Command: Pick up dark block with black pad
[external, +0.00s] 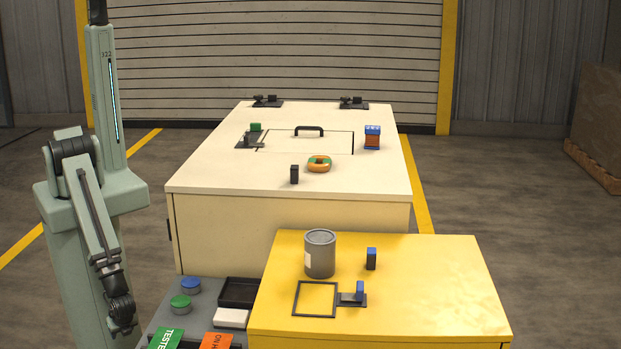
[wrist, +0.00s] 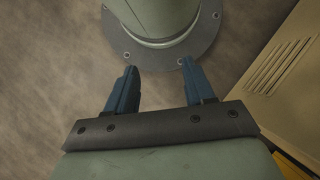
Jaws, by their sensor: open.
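A small dark block with a black top (external: 294,174) stands upright near the front edge of the cream cabinet top, left of the orange-and-green ring. My gripper (external: 123,328) hangs low at the left, beside my own column and far from the block. In the wrist view my gripper (wrist: 160,82) is open, with two blue fingers apart and nothing between them. The block is not in the wrist view, which shows floor and a round bolted base.
The cream cabinet (external: 230,180) also bears an orange-and-green ring (external: 319,164), a blue-topped stack (external: 372,138), a green-padded stand (external: 252,137) and a handled lid (external: 308,132). The yellow table (external: 430,290) holds a grey can (external: 320,254), a blue-topped dark block (external: 371,259) and a blue-padded stand (external: 357,295).

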